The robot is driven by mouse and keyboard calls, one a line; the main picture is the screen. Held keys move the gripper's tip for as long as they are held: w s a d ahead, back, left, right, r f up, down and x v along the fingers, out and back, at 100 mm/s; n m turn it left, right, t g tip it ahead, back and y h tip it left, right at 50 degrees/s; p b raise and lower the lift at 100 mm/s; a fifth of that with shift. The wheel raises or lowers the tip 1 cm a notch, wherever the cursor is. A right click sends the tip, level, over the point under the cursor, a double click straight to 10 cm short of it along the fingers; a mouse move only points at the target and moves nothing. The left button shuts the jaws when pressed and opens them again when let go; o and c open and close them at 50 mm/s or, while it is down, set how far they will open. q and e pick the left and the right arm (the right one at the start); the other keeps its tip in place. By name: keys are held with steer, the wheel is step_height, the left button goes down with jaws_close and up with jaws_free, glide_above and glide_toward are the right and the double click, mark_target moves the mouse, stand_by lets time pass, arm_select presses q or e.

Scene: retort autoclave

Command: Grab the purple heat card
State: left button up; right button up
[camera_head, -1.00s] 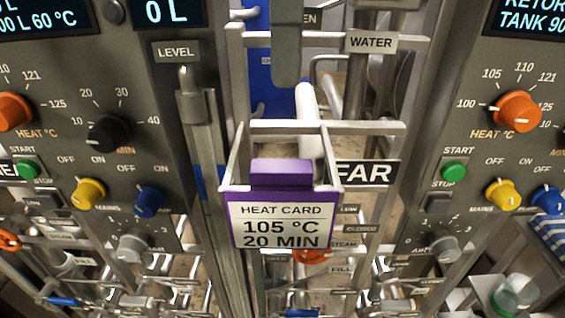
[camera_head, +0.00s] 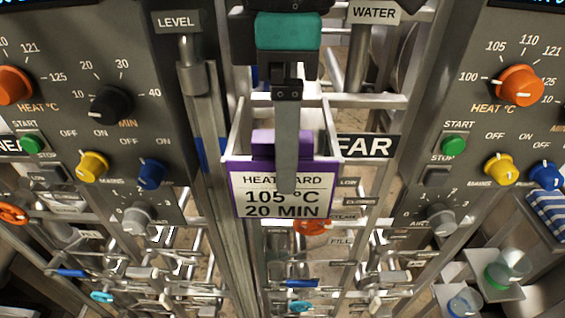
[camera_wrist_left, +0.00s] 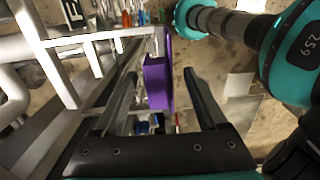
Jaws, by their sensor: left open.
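The purple heat card (camera_head: 253,198) stands upright in a metal holder in the middle of the head view. My right gripper is not in view.
The metal card holder (camera_head: 370,101) and pipework surround the card. Control panels with knobs stand at left (camera_head: 60,120) and right (camera_head: 470,125). A FAR sign (camera_head: 368,147) sits just right of the card. Valves and pipes fill the space below.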

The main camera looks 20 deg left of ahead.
arm_select(q)
steer(key=shift+f, duration=1.2)
jaws_close()
